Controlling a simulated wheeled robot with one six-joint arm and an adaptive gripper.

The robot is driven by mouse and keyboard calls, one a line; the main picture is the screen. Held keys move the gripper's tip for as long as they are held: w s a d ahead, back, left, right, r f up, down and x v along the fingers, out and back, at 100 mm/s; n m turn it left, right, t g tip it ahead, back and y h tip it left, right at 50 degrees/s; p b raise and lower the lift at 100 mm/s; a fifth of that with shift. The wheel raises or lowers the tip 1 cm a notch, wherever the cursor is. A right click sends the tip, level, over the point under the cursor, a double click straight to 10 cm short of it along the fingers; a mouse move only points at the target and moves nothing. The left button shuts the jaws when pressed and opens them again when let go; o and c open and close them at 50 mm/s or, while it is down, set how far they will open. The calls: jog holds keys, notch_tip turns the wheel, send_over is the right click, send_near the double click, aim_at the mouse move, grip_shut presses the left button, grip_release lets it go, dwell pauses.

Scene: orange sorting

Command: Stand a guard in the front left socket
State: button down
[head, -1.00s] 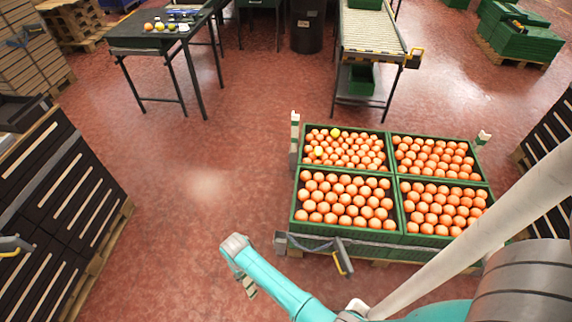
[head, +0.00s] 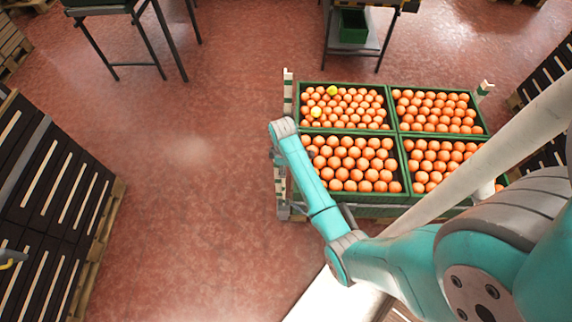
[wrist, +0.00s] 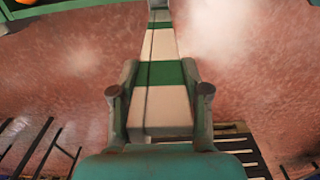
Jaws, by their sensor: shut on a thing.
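My gripper (wrist: 159,80) is shut on a guard (wrist: 160,108), a long white post with green bands, in the wrist view. The guard runs away from the jaws toward a grey part at the top edge; I cannot tell whether its end touches that part. The front left socket (head: 283,210) shows as a grey corner piece below my wrist.
Green crates of oranges, such as the back left one (head: 345,131), fill the pallet beside my arm. Two yellowish fruits lie in that crate. A dark crate stack (head: 60,190) stands at far left. The red floor (head: 190,190) between is clear.

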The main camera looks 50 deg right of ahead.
notch_tip(320, 180, down, 14)
jog(key=d, duration=0.1)
jog(key=shift+s+r, duration=0.15)
jog(key=shift+s, duration=0.05)
dwell(1.8)
dwell(0.4)
jog(key=shift+c, duration=2.4)
grip_release()
notch_tip(320, 180, up, 12)
